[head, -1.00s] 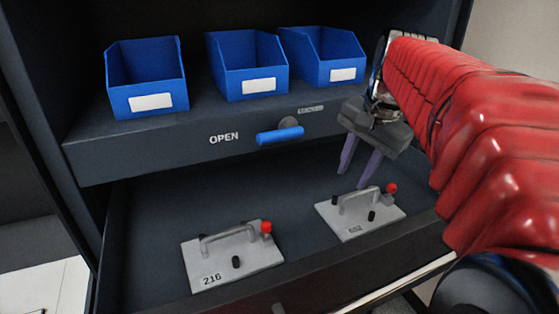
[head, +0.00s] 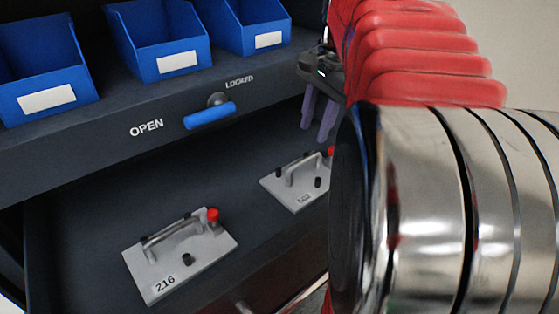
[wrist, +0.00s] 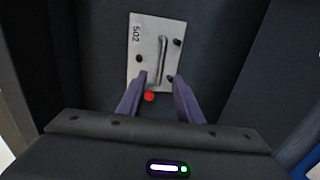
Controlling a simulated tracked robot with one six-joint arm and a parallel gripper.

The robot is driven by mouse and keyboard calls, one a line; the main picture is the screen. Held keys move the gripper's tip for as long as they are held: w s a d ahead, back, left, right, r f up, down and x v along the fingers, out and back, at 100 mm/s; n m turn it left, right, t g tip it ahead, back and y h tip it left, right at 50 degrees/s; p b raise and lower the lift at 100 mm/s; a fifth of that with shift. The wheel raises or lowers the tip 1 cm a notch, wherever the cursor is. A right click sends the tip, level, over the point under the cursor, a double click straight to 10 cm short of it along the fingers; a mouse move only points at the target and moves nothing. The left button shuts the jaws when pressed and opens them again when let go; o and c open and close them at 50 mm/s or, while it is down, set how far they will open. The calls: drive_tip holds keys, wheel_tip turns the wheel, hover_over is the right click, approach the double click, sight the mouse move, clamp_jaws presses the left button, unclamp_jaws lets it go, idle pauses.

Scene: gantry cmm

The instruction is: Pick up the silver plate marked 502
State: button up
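The silver plate marked 502 (wrist: 147,45) lies flat in the open drawer in the wrist view. It has a bar handle, black knobs and a red knob at the end near my gripper. In the head view the plate (head: 284,188) is at the right, its right edge hidden behind my arm and its label hard to read. My gripper (wrist: 160,85) is open and empty; its purple fingers appear on either side of the near end of the handle in the wrist view. In the head view my gripper (head: 316,130) hangs above and behind the plate, apart from it.
A second silver plate marked 216 (head: 179,258) lies to the left in the same drawer (head: 85,235). Above it is a dark panel with a blue handle (head: 209,116) between OPEN and LOCKED. Blue bins (head: 160,42) stand on top. Drawer floor is bare between the plates.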

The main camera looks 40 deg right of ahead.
sight(306, 159)
drive_tip(key=f, duration=0.3)
drive_tip(key=w+f, duration=0.1)
drive_tip(key=f, duration=0.3)
drive_tip(key=shift+w, duration=0.2)
drive_tip(key=shift+f, duration=0.2)
drive_tip(key=shift+w+d+f, duration=0.1)
drive_tip(key=shift+w+f, duration=0.15)
drive_tip(key=shift+f, duration=0.6)
drive_tip(key=shift+w+f, duration=0.25)
drive_tip(key=shift+f, duration=0.6)
drive_tip(key=shift+w+d+f, duration=0.1)
drive_tip(key=shift+w+f, duration=0.15)
drive_tip(key=shift+f, duration=0.6)
drive_tip(key=shift+c, duration=0.4)
clamp_jaws()
drive_tip(key=shift+r, duration=0.1)
